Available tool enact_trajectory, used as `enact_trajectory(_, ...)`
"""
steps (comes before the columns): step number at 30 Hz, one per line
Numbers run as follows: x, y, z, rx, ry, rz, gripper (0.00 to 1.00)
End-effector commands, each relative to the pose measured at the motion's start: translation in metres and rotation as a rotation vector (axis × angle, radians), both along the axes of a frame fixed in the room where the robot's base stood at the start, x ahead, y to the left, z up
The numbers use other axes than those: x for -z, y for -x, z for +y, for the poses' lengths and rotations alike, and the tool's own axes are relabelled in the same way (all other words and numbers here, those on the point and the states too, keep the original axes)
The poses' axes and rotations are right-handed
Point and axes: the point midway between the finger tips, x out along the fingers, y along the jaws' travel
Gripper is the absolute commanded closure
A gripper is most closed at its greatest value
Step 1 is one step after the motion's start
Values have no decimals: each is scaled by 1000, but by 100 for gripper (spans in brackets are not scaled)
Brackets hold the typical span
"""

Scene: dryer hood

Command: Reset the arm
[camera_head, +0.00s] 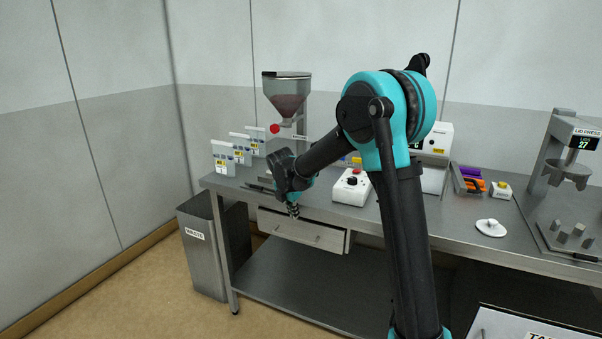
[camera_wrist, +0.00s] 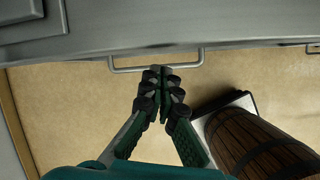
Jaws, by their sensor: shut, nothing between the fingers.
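My gripper (camera_head: 293,210) hangs at the end of my teal and black arm, in front of the bench's left part. It points down near the front of a bench drawer (camera_head: 318,238). In the wrist view my gripper (camera_wrist: 160,72) is shut, its fingertips together with nothing between them. The fingertips appear next to a bar handle (camera_wrist: 128,69) on the metal front. I cannot tell whether they touch it. My arm hides part of the bench's middle.
A metal bench (camera_head: 455,225) runs along the wall. On it stand a hopper machine (camera_head: 287,100), a white control box (camera_head: 350,188) and a lid press (camera_head: 565,150). A waste bin (camera_head: 205,250) stands left. A wooden barrel (camera_wrist: 250,145) shows in the wrist view.

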Motion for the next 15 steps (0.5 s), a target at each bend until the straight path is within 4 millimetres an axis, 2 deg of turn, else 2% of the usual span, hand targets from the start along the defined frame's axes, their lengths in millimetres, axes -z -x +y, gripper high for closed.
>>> enact_trajectory(1,-4,13,-23,101,-40,-9,100)
enact_trajectory(6,-11,61,-87,501,-204,-49,100)
enact_trajectory(11,-9,115,-140,887,-359,-83,100)
enact_trajectory(15,-2,167,-179,1227,-492,-111,100)
